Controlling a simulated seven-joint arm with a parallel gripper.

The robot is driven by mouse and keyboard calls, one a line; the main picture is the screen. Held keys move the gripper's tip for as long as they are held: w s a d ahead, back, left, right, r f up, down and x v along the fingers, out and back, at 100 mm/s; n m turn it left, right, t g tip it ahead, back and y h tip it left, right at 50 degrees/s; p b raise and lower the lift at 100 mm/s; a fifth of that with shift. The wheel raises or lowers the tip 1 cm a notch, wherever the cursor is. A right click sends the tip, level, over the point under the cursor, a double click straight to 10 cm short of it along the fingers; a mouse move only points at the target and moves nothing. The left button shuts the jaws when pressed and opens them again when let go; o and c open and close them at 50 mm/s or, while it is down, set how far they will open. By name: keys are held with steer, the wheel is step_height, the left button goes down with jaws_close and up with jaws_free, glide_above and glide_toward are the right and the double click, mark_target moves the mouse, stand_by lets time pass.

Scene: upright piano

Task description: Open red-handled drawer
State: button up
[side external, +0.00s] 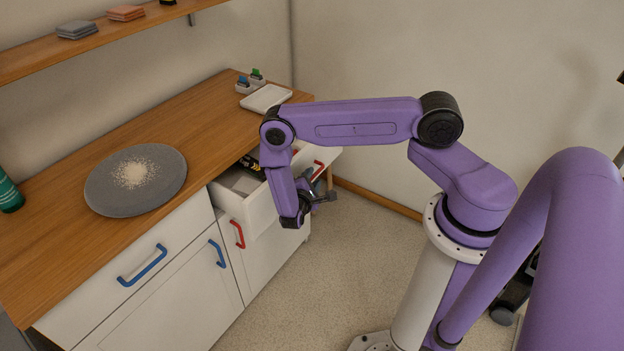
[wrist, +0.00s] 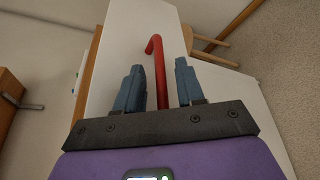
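In the side external view, the white drawer (side external: 236,203) under the right part of the counter stands pulled out, with its inside showing. A dark item with yellow marks (side external: 251,164) lies in it. Its red handle (side external: 318,168) is on the drawer front, partly hidden by my arm. My gripper (side external: 322,197) is low in front of the drawer front. In the wrist view, the red handle (wrist: 158,75) runs between the two blue-grey fingers of my gripper (wrist: 161,66). The fingers are apart, with a visible gap between the handle and the right finger.
A door below has another red handle (side external: 238,235). Blue handles (side external: 143,266) are on the units to the left. A grey plate with pale grains (side external: 110,187) and a white tray (side external: 266,98) sit on the counter. The floor in front is clear.

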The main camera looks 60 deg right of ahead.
steer(key=shift+w+d, duration=0.1)
steer(key=shift+d, duration=0.2)
jaws_close()
steer(key=s, duration=0.9)
steer(key=shift+s, duration=0.35)
steer(key=shift+a+f, duration=0.1)
jaws_free()
